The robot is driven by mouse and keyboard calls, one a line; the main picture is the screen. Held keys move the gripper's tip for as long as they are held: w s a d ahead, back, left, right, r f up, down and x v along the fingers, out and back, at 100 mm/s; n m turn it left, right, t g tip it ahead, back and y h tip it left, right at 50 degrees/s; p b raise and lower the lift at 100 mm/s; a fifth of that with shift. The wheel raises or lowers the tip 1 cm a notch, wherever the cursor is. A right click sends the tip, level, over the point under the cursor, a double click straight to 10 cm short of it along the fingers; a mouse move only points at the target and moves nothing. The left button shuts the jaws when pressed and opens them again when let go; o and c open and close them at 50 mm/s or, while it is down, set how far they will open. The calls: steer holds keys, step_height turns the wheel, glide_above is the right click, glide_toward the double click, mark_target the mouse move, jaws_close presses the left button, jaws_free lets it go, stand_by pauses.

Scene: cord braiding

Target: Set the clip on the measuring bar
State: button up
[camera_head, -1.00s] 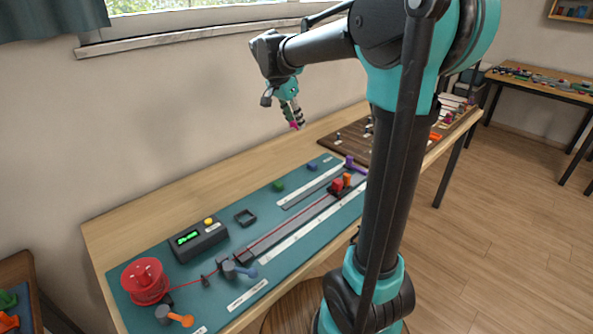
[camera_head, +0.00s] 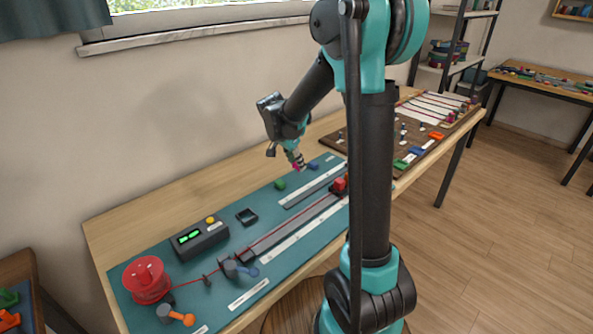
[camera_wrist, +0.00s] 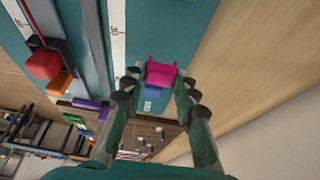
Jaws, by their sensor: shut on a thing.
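My gripper (camera_head: 299,163) is shut on a small magenta clip (camera_wrist: 161,73). The clip sits between the fingertips in the wrist view and shows as a small pink spot in the head view (camera_head: 295,167). My gripper is above the far side of the teal mat. The likely measuring bar is a grey strip with a white scale (camera_head: 308,187) on the mat. In the wrist view the white scale (camera_wrist: 118,30), with a printed number, lies left of the clip. The clip looks apart from it.
A red block (camera_head: 339,184) stands at the right end of the longer rail (camera_head: 290,228). A green block (camera_head: 280,184) and a blue block (camera_head: 313,165) lie on the mat. A square black frame (camera_head: 247,217), a display box (camera_head: 201,239) and a red spool (camera_head: 146,279) are farther left.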

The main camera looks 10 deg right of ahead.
mark_target(295, 166)
steer(key=shift+f, duration=1.75)
steer(key=o, duration=0.7)
steer(key=shift+o, duration=0.2)
steer(key=v, duration=1.2)
